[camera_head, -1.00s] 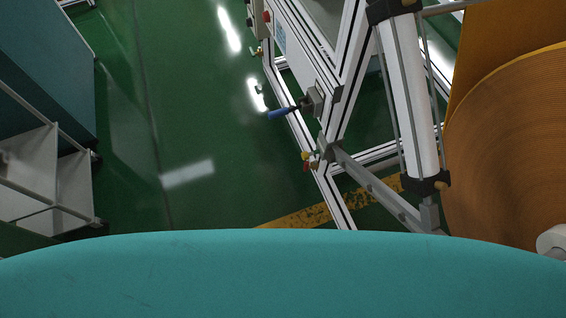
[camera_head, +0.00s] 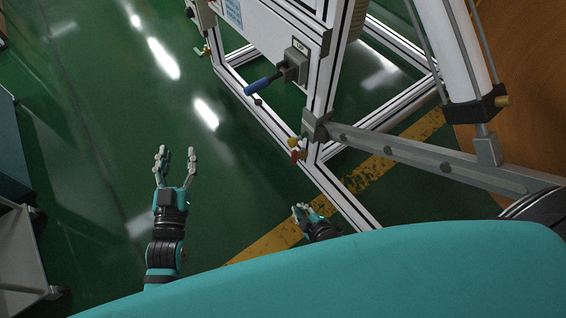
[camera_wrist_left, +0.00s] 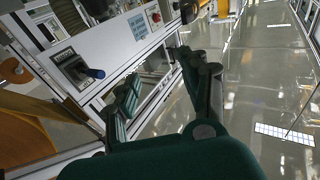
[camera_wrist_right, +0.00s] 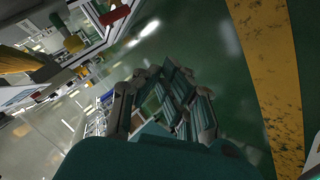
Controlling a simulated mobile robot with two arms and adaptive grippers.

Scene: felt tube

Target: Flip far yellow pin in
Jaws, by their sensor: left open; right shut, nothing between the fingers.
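The far yellow pin (camera_head: 203,50) is a small yellow piece low on the white machine frame in the head view. A nearer yellow pin (camera_head: 293,142) sits beside a red one (camera_head: 297,155) at the frame's corner. My left gripper (camera_head: 177,156) is open and empty over the green floor, left of the frame and well apart from both yellow pins. My right gripper (camera_head: 303,211) is shut and empty, just below the near corner.
A blue-handled switch (camera_head: 264,84) sticks out from the machine panel, also in the left wrist view (camera_wrist_left: 92,72). A grey bar (camera_head: 410,153) runs right toward the large brown roll (camera_head: 530,90). A grey cart (camera_head: 18,255) stands far left. The floor between is clear.

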